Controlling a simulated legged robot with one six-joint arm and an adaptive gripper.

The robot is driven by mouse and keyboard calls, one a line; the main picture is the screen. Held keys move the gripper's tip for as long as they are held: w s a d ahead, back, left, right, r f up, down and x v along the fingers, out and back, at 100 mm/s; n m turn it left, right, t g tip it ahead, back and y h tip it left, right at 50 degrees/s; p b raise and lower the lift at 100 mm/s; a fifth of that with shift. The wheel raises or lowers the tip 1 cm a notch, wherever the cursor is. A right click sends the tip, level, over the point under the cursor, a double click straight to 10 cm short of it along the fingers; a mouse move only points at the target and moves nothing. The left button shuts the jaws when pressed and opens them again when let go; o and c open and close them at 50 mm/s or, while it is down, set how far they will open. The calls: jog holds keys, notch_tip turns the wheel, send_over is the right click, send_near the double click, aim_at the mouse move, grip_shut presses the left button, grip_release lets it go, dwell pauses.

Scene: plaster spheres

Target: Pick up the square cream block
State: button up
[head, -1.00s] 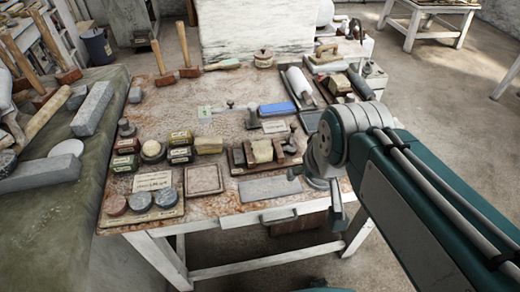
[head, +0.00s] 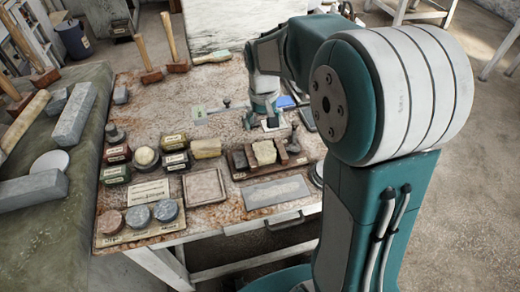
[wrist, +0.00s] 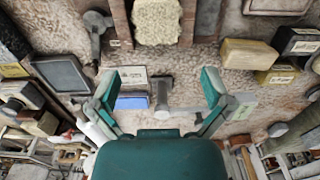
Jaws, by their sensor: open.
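A rough, squarish cream block (head: 265,152) sits between brown wooden pieces near the front of the table. It also shows at the top of the wrist view (wrist: 157,22). A smoother, longer yellowish-cream block (head: 207,148) lies to its left in the head view, and at upper right in the wrist view (wrist: 249,54). My gripper (head: 262,119) is above the table, behind the rough block in the head view. In the wrist view, my gripper (wrist: 160,84) is open with spread fingers and nothing held between them.
Small labelled boxes (head: 174,162) stand left of the yellowish block. A square tile (head: 204,186) and a grey slab (head: 276,191) lie in front. A small dark-handled tool (head: 227,103) is near my gripper. My arm hides the table's right side.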

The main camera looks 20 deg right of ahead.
send_over(264, 149)
notch_tip(264, 149, down, 5)
jog(key=shift+r, duration=0.15)
notch_tip(264, 149, down, 5)
jog(key=shift+f, duration=0.1)
jog(key=c, duration=1.1)
